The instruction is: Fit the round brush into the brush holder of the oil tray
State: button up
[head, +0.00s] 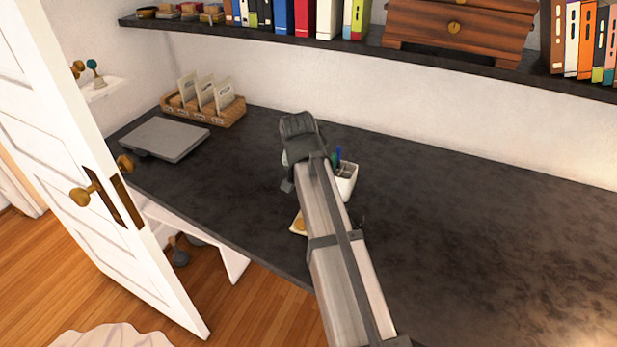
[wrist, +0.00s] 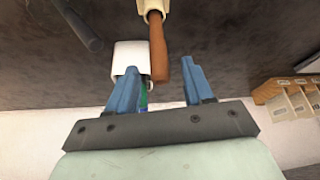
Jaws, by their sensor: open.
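My gripper (wrist: 160,72) is open in the wrist view, with its two blue fingers spread. A brown wooden handle (wrist: 157,45), seemingly the round brush's, shows with its free end between the fingertips in the picture. No contact shows. The handle joins a cream piece (wrist: 154,7) at the top edge; I cannot tell whether this is the brush's head or the holder. In the head view, a small cream tray (head: 296,226) with something yellowish, possibly the oil tray, is mostly hidden behind my arm. My fingers are largely hidden there.
A white pen cup (head: 347,183) stands close beside my arm; it also shows in the wrist view (wrist: 130,56). A dark rod (wrist: 76,22) lies nearby. A closed laptop (head: 165,138) and a card organizer (head: 205,103) are at the left. The desk's right side is clear.

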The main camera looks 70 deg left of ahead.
jog(key=v, duration=0.8)
jog(key=shift+d+r, duration=0.2)
jog(key=shift+r, duration=0.1)
jog(key=shift+s, duration=0.1)
